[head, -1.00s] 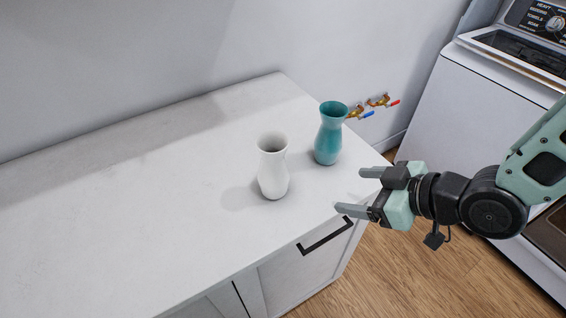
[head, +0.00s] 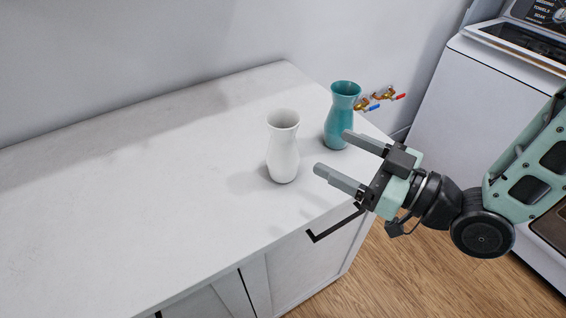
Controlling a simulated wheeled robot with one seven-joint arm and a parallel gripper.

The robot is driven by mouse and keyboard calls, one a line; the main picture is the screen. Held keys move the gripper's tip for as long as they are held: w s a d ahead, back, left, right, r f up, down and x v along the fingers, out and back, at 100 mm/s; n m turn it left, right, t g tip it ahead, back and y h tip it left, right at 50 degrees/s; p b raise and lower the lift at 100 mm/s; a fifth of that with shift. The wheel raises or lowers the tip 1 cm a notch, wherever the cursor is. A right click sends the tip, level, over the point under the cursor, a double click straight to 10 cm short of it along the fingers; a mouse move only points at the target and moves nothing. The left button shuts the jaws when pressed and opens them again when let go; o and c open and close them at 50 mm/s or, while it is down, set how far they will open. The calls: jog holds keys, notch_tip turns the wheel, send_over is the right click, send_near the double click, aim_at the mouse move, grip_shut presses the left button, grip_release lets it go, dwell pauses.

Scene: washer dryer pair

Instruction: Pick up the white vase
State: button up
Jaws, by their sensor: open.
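The white vase (head: 283,150) stands upright on the white countertop (head: 130,190), near its right end. A teal vase (head: 341,118) stands upright behind it and to the right. My gripper (head: 330,152) is open and empty, to the right of the white vase and in front of the teal one. Its two fingers point left toward the white vase, with a gap between their tips and the vase. The upper finger overlaps the lower right of the teal vase in the picture; I cannot tell whether they touch.
The cabinet front has a black handle (head: 337,224) below my gripper. Valves with red and blue levers (head: 380,98) are on the wall behind. A white washer (head: 470,90) stands at the right, past a floor gap. The counter's left side is clear.

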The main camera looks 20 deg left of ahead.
jog(key=a+b, duration=0.1)
jog(key=b, duration=0.1)
jog(key=p, duration=0.2)
send_near(273, 120)
jog(key=x, duration=0.3)
jog(key=shift+s+a+r, duration=0.1)
jog(key=shift+s+a, duration=0.05)
jog(key=shift+a, duration=0.2)
jog(key=shift+w+f+p+x, duration=0.15)
jog(key=shift+p+x, duration=0.3)
jog(key=shift+x, duration=1.05)
jog(key=shift+w+f+p+x, duration=0.1)
jog(key=shift+p+x, duration=0.35)
jog(key=shift+x, duration=1.05)
jog(key=c, duration=1.4)
jog(key=shift+c, duration=0.9)
jog(key=shift+r, duration=0.15)
